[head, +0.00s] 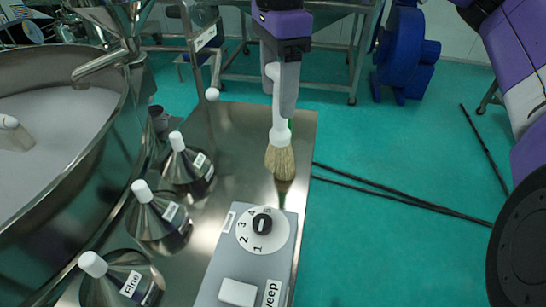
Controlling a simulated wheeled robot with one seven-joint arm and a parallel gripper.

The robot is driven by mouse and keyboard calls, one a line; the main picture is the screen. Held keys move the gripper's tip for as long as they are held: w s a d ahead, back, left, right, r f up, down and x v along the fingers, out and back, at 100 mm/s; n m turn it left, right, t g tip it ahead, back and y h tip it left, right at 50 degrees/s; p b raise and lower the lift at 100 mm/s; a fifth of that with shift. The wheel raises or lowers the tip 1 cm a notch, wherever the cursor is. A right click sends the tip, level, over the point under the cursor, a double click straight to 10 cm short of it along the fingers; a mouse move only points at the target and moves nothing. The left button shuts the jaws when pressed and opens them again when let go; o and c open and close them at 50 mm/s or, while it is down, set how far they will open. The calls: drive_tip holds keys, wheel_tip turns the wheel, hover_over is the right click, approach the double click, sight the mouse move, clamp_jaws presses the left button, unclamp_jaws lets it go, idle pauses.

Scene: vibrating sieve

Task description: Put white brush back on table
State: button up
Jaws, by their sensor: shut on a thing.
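The white brush (281,128) has a white handle and tan bristles, and hangs bristles down. My gripper (285,95) is shut on its handle, with a finger in front of part of it. The bristles are over the steel table (225,125), near its right edge and behind the control box. I cannot tell whether the bristle tips touch the surface. The upper end of the handle is partly hidden by the gripper.
A grey control box (226,262) with a dial is in front of the brush. Several steel funnels with white caps, one labelled Fine (125,283), line the left side. The large sieve bowl (60,150) is further left. Black hoses (400,196) lie on the green floor.

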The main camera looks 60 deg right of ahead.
sight(277, 153)
wheel_tip(277, 153, down, 14)
drive_tip(key=shift+f+p, duration=0.25)
drive_tip(key=shift+p, duration=0.7)
drive_tip(key=shift+f, duration=0.2)
drive_tip(key=o, duration=1.4)
drive_tip(key=shift+r, duration=0.2)
wheel_tip(277, 153, up, 12)
drive_tip(key=shift+b, duration=0.85)
drive_tip(key=shift+s, duration=0.1)
